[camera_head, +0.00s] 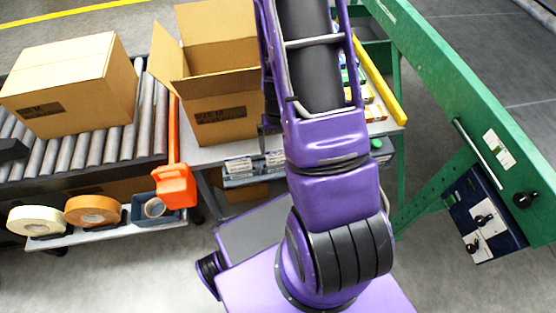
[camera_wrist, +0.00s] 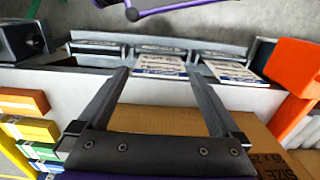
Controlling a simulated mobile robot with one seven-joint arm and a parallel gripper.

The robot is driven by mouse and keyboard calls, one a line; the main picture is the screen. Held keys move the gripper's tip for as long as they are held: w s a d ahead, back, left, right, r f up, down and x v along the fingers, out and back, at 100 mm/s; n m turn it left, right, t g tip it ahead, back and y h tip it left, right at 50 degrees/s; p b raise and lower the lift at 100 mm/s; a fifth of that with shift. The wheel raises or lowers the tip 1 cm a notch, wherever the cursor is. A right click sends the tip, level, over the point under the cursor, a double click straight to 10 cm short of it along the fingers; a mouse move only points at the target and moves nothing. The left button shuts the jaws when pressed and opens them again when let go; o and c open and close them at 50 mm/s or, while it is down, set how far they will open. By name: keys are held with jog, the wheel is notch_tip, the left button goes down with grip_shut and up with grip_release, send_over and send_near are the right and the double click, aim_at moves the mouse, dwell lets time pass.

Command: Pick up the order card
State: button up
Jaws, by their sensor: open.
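White cards with dark print lie in small grey holders along the front edge of the table. In the wrist view one card (camera_wrist: 160,65) shows just beyond and between my fingertips, and another card (camera_wrist: 230,72) lies to its right. I cannot tell which is the order card. The holders also show in the head view, with a card (camera_head: 238,165) at the left. My gripper (camera_wrist: 157,72) is open, with its two fingers apart and nothing seen between them, above the table edge. In the head view my arm hides most of the gripper.
An open cardboard box (camera_head: 222,122) stands on the table beside my arm. Coloured small cartons (camera_wrist: 30,125) lie on the table's other side. An orange part (camera_head: 175,186), tape rolls (camera_head: 92,209) and a roller conveyor (camera_head: 90,148) are left. A green machine frame (camera_head: 470,110) stands right.

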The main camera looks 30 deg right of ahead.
aim_at(278, 154)
jog(key=shift+w+f+b, duration=0.15)
jog(key=shift+f+b, duration=0.35)
jog(key=shift+f, duration=2.2)
jog(key=c, duration=0.9)
jog(key=shift+r, duration=0.1)
